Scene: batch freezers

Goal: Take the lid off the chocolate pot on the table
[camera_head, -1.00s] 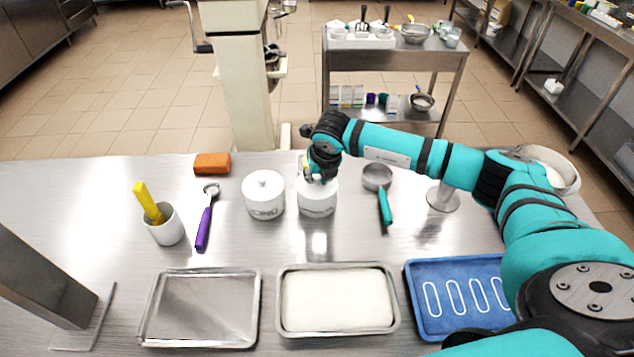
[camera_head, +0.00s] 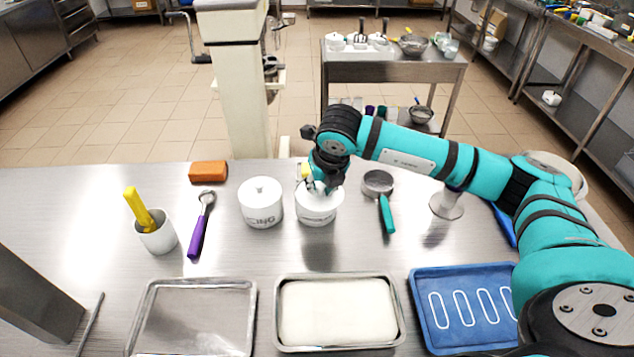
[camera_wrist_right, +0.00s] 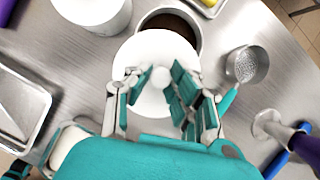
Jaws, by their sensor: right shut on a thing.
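The chocolate pot (camera_head: 317,215) is a white round pot near the middle of the table. The right wrist view shows its rim (camera_wrist_right: 199,35) with dark brown content inside, partly uncovered. The white round lid (camera_wrist_right: 142,55) is off its seat, nearer the wrist camera, and overlaps part of the pot's opening. My right gripper (camera_wrist_right: 160,80) is shut on the lid's knob, with fingers on both sides. In the head view my right gripper (camera_head: 320,184) is just over the pot and hides much of the lid. My left gripper is not in view.
A second white lidded pot (camera_head: 261,204) stands close on the left. A teal-handled strainer (camera_head: 379,185) lies on the right. A purple-handled scoop (camera_head: 201,225), orange block (camera_head: 208,172) and cup (camera_head: 158,238) are left. Trays (camera_head: 340,346) line the front. Bare table lies between.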

